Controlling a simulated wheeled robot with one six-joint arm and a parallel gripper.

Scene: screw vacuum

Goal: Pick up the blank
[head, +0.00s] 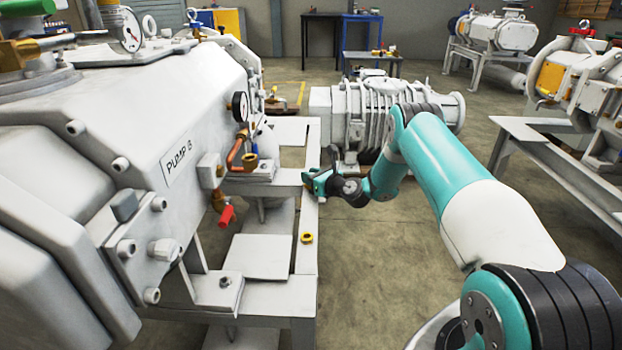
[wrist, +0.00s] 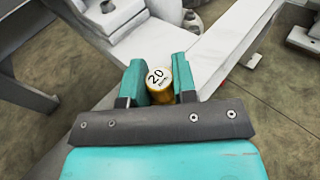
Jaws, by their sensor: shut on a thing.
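The blank is a short gold cylinder with a white top face marked "20" in the wrist view (wrist: 160,84). It sits between the two teal fingers of my gripper (wrist: 160,83), which is shut on it. In the head view my gripper (head: 313,181) is at the right edge of the pale pump frame (head: 306,262), beside the pump marked "PUMP B" (head: 120,140). The blank is mostly hidden by the fingers there. I cannot tell whether it touches the frame.
A small yellow ring (head: 306,238) lies on the frame, nearer me. A red-handled valve (head: 226,215) and a brass fitting (head: 250,160) stick out from the pump. A grey ribbed machine (head: 375,115) stands behind my gripper. Open floor (head: 375,290) lies to the right of the frame.

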